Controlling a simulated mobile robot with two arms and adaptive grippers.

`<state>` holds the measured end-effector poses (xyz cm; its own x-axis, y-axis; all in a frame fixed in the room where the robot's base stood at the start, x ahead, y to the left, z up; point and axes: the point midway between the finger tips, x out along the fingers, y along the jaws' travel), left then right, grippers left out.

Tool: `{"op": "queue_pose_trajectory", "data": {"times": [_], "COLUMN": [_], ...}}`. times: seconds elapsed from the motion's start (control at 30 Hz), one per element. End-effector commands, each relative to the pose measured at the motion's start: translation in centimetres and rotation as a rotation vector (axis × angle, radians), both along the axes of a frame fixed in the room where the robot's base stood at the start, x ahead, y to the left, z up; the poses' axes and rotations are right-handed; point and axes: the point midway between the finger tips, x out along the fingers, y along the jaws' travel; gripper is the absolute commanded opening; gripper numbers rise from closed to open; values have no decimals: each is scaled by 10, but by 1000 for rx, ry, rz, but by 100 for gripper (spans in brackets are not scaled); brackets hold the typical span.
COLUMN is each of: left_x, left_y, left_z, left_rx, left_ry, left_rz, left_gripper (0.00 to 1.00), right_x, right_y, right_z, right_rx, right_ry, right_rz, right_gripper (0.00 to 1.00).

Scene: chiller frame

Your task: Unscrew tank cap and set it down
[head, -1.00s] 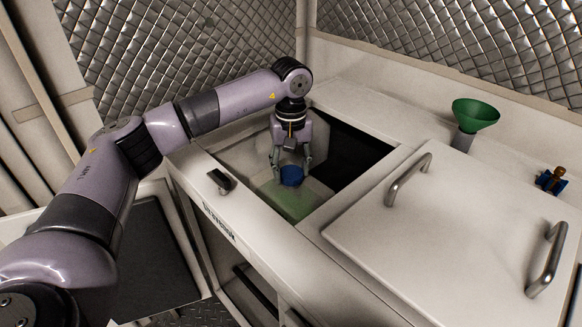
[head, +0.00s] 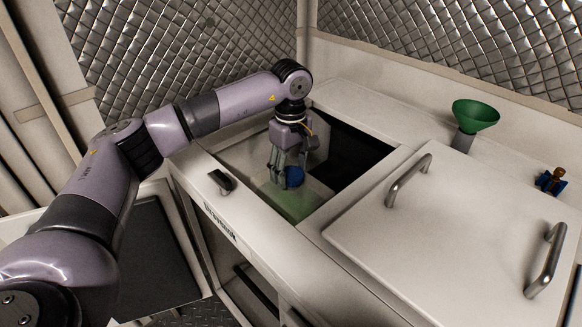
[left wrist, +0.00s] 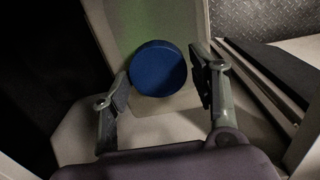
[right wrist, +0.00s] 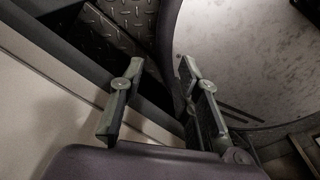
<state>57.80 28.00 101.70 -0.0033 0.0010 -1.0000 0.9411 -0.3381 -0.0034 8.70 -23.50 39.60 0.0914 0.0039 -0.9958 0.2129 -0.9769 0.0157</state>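The tank cap (head: 295,177) is a round blue disc on a pale, translucent tank (head: 290,203) inside the open bay of the white cabinet. My left gripper (head: 285,172) reaches down into the bay at the cap. In the left wrist view the cap (left wrist: 158,68) lies between the two spread fingertips (left wrist: 160,70), with a narrow gap seen on each side. The left gripper looks open around it. The tank top (left wrist: 145,25) shows around the cap. My right gripper (right wrist: 155,90) is open and empty in the right wrist view, outside the head view.
A closed white lid (head: 440,225) with two metal handles covers the right of the cabinet. A green funnel (head: 475,115) and a small blue and brown fitting (head: 551,180) are on the rear ledge. A black latch (head: 220,181) sits on the front rim. The bay's walls surround my left gripper.

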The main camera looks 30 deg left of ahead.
Motion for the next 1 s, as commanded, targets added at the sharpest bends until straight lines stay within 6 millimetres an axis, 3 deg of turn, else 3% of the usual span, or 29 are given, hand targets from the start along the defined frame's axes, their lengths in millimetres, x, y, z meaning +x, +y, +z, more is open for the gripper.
{"op": "queue_pose_trajectory", "data": {"times": [0.2, 0.57, 1.0], "left_x": [1, 1, 1], "left_y": [0, 0, -1], "left_z": [1, 8, 92], "left_rx": [-1, -1, -1], "left_ry": [-2, -6, -6], "left_rz": [-2, -3, -3], "left_gripper": [70, 70, 70], "right_x": [0, 0, 0], "right_y": [0, -2, -1], "right_z": [0, 0, 0], "right_rx": [0, -2, -1], "right_ry": [0, 0, 0], "right_rz": [0, 1, 0], "right_gripper": [30, 30, 30]}}
